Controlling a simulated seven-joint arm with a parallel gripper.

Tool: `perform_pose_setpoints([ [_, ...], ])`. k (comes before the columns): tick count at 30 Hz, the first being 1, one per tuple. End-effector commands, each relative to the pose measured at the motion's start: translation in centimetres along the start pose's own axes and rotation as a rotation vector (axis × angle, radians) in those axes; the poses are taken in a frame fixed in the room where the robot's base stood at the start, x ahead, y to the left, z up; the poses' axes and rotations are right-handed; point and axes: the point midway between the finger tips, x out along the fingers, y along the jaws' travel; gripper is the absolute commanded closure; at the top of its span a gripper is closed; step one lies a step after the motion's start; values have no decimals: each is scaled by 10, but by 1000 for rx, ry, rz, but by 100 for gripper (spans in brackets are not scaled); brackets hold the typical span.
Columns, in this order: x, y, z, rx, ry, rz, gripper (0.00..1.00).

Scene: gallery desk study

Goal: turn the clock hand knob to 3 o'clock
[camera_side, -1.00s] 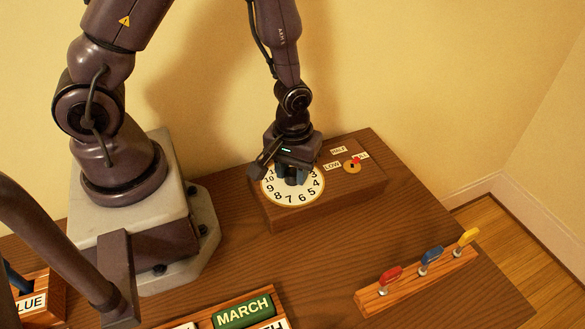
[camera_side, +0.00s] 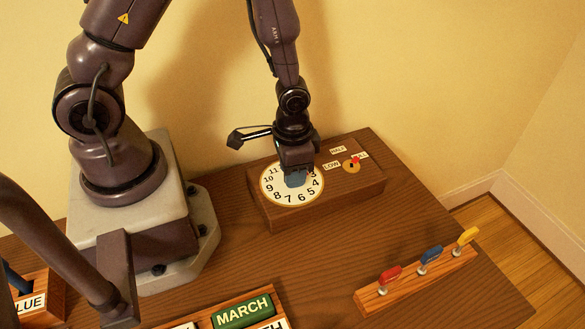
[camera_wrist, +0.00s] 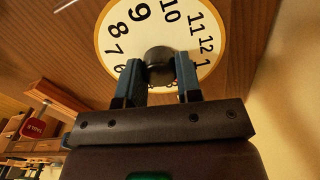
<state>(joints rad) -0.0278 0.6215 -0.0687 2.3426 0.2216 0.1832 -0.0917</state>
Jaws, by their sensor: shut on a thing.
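The clock dial (camera_side: 281,191) is a white round face with black numerals on a brown wooden box on the desk. My gripper (camera_side: 297,180) points down over its middle and covers part of the face. In the wrist view the dial (camera_wrist: 128,38) fills the top, and a dark round knob (camera_wrist: 158,58) at its centre sits between my two blue-grey fingers. My gripper (camera_wrist: 159,72) is shut on the knob. I cannot clearly make out where the clock hand points, as the gripper hides that part of the dial.
On the same box, right of the dial, is a small brass dial (camera_side: 352,166) with a red mark and LOW and HALF labels. A wooden rack (camera_side: 420,284) with red, blue and yellow keys stands front right. A green MARCH block (camera_side: 243,310) is at the front.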

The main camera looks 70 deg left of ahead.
Motion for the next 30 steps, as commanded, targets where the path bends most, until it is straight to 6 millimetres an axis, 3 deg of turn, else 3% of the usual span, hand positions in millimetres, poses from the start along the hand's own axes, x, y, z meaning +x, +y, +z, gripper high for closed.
perform_pose_setpoints([
  [10, -1, 0, 0, 148, 1, -1, 91],
  [27, -1, 0, 0, 179, 2, -1, 91],
  [28, -1, 0, 0, 179, 2, -1, 63],
  [30, -1, 0, 0, 178, 2, -1, 47],
])
